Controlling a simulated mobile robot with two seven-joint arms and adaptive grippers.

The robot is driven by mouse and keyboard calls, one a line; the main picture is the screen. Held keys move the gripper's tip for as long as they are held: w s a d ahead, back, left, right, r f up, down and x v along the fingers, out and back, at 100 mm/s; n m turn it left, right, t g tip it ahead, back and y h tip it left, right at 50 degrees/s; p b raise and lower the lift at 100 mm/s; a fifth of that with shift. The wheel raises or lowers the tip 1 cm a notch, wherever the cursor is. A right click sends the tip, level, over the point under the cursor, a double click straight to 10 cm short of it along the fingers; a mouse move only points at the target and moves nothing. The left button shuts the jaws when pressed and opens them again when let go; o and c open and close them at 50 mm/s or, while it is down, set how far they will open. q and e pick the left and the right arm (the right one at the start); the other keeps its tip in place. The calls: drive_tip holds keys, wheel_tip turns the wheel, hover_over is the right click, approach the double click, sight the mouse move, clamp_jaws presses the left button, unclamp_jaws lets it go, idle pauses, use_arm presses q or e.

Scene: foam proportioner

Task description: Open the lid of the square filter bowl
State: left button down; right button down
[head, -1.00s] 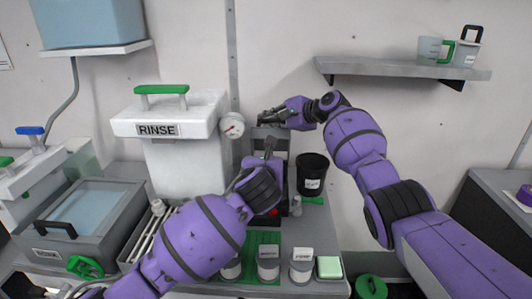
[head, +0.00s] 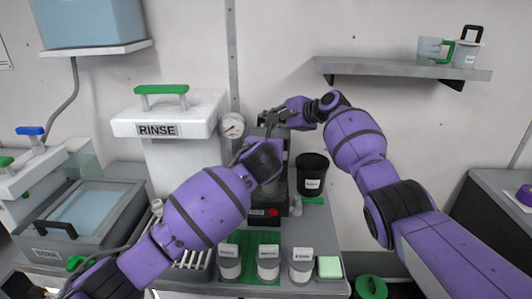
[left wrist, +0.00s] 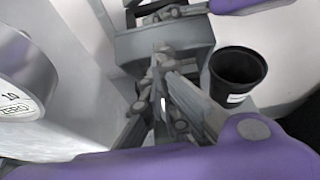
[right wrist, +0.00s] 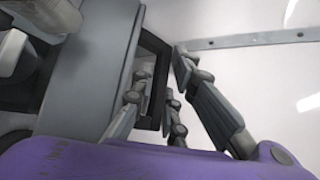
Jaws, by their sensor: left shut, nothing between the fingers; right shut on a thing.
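The square filter bowl is the grey boxy unit (head: 284,160) at the middle of the bench, largely hidden behind my left arm. Its grey top part also shows in the left wrist view (left wrist: 180,42). My right gripper (head: 272,118) is at its top. In the right wrist view my right fingers (right wrist: 160,85) are closed around a black square-cornered handle (right wrist: 152,45) beside a grey slab that looks like the lid. My left gripper (left wrist: 160,65) is shut and empty, close in front of the grey unit. Whether it touches is unclear.
A white RINSE tank (head: 180,150) with a gauge (head: 232,125) stands left of the unit. A black cup (head: 312,175) stands close on its right. Several labelled jars (head: 268,262) and a green sponge (head: 329,267) line the front. A shelf (head: 400,68) hangs right.

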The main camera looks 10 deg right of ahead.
use_arm(q)
drive_tip(key=shift+f, duration=0.25)
use_arm(e)
drive_tip(key=shift+w+d, duration=0.25)
